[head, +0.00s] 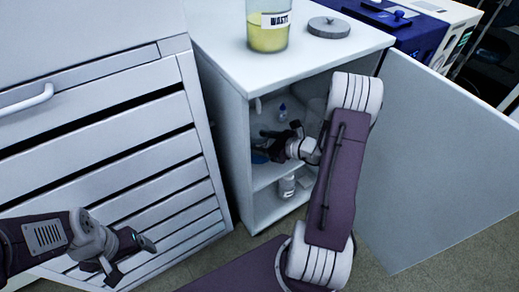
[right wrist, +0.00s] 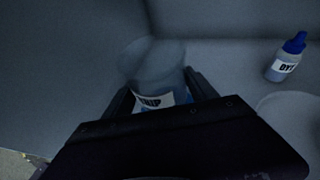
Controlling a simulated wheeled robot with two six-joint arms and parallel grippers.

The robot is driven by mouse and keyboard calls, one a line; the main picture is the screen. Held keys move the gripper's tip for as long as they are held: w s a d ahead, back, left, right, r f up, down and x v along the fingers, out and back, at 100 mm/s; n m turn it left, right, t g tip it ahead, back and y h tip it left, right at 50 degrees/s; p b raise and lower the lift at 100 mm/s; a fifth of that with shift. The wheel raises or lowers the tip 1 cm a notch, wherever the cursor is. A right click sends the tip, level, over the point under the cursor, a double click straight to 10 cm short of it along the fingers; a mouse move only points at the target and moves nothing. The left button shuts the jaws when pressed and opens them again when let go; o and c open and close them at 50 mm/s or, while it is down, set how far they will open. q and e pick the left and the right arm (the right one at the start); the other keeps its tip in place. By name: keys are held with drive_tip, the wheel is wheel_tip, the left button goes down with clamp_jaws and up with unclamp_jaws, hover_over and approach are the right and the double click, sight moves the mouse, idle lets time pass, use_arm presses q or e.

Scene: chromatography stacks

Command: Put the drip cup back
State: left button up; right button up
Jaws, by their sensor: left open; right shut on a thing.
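The drip cup (right wrist: 152,66) is a clear cup with a white label, partly readable as DRIP, and some blue low inside. My right gripper (head: 272,147) is inside the open white cabinet (head: 235,105), and in the right wrist view its fingers (right wrist: 160,97) are shut on the cup from both sides. The dark gripper body hides the cup's lower part, so I cannot tell whether its base touches the shelf. In the head view the cup is mostly hidden by the gripper. My left gripper (head: 130,259) is open and empty in front of the drawers.
A blue-capped dye bottle (right wrist: 285,62) stands on the shelf right of the cup. A white bottle (head: 287,187) stands on the lower shelf. The cabinet door (head: 430,165) hangs open at right. A yellow waste jar (head: 267,35) and grey lid (head: 328,27) are on top.

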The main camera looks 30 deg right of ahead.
drive_tip(key=shift+f+b, duration=0.4)
drive_tip(key=shift+f, duration=0.95)
drive_tip(key=o, duration=1.7)
use_arm(q)
drive_tip(key=shift+f, duration=0.9)
use_arm(e)
drive_tip(key=shift+o, duration=0.2)
drive_tip(key=shift+r, duration=0.2)
drive_tip(key=p+v, duration=0.5)
drive_tip(key=v, duration=0.6)
drive_tip(key=shift+w+r, duration=0.1)
drive_tip(key=shift+r, duration=0.05)
drive_tip(key=shift+s+d+r, duration=0.1)
drive_tip(key=shift+s+d, duration=0.15)
drive_tip(key=shift+s, duration=0.25)
use_arm(q)
wheel_tip(320, 180, up, 5)
drive_tip(key=shift+r, duration=0.1)
drive_tip(key=shift+s+d, duration=0.1)
